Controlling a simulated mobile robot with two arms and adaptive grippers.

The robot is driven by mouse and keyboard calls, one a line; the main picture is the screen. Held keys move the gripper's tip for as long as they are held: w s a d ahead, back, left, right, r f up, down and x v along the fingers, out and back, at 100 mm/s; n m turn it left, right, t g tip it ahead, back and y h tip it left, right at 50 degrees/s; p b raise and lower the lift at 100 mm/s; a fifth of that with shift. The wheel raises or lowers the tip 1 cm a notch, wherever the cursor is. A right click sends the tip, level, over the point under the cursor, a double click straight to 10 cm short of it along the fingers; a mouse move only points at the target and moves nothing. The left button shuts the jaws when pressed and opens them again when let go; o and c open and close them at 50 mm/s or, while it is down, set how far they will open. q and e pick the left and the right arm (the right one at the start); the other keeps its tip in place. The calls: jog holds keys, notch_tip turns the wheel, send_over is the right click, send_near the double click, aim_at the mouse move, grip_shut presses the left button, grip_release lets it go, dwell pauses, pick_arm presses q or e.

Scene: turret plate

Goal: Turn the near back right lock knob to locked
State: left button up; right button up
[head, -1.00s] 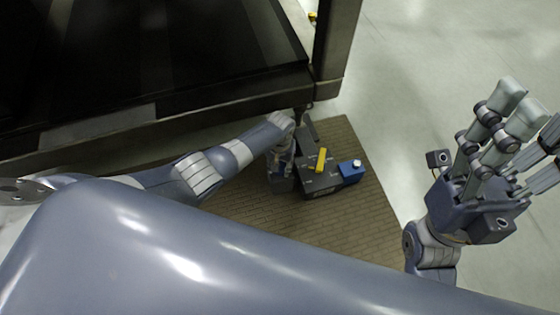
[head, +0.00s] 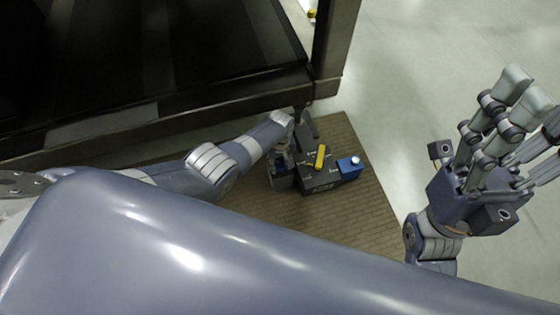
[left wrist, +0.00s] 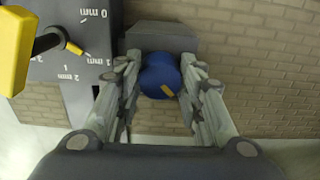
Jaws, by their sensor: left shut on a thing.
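The blue round lock knob (left wrist: 160,75) with a small yellow mark sits at the front of a grey block (left wrist: 160,36) in the left wrist view. The yellow mark points to the lower right there. My left gripper (left wrist: 160,88) has its two fingers on either side of this knob and is shut on it. In the head view my left gripper (head: 284,160) is at the left side of the dark turret plate unit (head: 318,181), and the knob is hidden there. My right gripper (head: 515,120) is open and empty in the air at the right.
A yellow lever (head: 320,157) stands on the unit beside a millimetre scale (left wrist: 85,45). A blue block (head: 349,168) with a pale button is at its right. A brown brick-patterned mat (head: 352,225) lies underneath. A dark machine frame (head: 200,104) stands close behind my left arm.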

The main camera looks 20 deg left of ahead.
aim_at(280, 164)
pick_arm(q)
jog(key=shift+s, duration=0.1)
jog(key=o, duration=1.1)
jog(key=shift+r, duration=0.1)
jog(key=shift+r, duration=5.95)
jog(key=shift+s, duration=0.1)
